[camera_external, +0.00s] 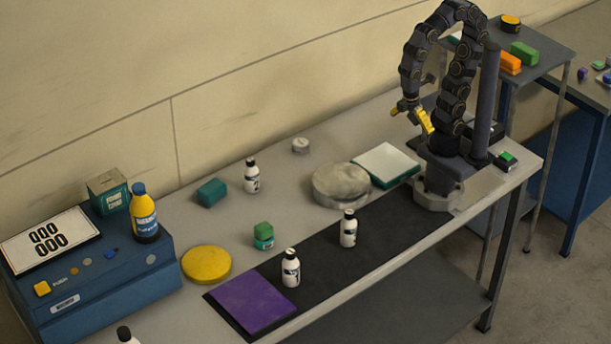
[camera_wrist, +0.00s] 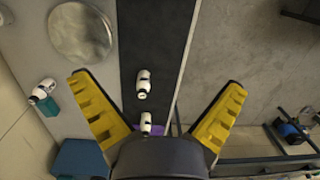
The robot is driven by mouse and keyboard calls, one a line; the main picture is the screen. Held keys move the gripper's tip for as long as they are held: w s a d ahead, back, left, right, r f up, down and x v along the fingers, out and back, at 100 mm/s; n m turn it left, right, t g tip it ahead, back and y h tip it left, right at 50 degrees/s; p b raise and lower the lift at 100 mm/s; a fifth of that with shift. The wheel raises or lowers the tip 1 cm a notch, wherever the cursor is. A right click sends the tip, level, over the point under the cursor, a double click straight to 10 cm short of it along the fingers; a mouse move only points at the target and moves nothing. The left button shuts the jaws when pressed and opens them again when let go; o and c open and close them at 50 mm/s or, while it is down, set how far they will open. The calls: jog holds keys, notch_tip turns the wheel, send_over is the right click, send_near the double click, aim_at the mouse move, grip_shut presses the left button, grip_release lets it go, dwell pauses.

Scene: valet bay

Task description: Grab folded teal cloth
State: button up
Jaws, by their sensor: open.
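A small teal block-like bundle (camera_external: 211,192), which looks like the folded teal cloth, lies on the grey bench top left of a white bottle (camera_external: 252,175). In the wrist view a teal patch (camera_wrist: 51,108) shows at the left, partly behind a white bottle (camera_wrist: 42,90). My gripper (camera_external: 412,118) is raised high near my base at the right end of the bench, far from the cloth. Its yellow fingers are spread wide in the wrist view (camera_wrist: 158,82), with nothing held between them.
A grey round disc (camera_external: 341,184) and a white-topped teal-edged pad (camera_external: 387,164) lie nearer my base. White bottles (camera_external: 348,229) (camera_external: 290,267) stand on the black mat. A green-topped jar (camera_external: 263,236), yellow disc (camera_external: 206,264) and blue box (camera_external: 130,280) are near the cloth.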

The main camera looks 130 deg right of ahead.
jog(key=w+d+f+t, duration=0.1)
jog(key=w+d, duration=0.2)
jog(key=w, duration=0.5)
jog(key=w+d+f+t, duration=0.1)
jog(key=w+d, duration=0.2)
jog(key=w, duration=0.6)
jog(key=n+t+h, duration=0.2)
jog(key=t+h, duration=0.1)
jog(key=t, duration=0.2)
send_over(215, 186)
jog(key=s+a, duration=0.1)
jog(key=s, duration=0.2)
notch_tip(215, 186, down, 20)
jog(key=shift+s+f, duration=0.1)
jog(key=shift+f, duration=0.15)
jog(key=shift+w+d+f+n, duration=0.15)
jog(key=shift+w+f, duration=0.2)
jog(key=shift+f, duration=0.3)
jog(key=shift+w+d+f+n, duration=0.15)
jog(key=shift+w+f, duration=0.2)
jog(key=shift+f, duration=0.3)
jog(key=shift+w+x, duration=0.2)
jog(key=shift+x, duration=2)
jog(key=shift+w+f, duration=0.1)
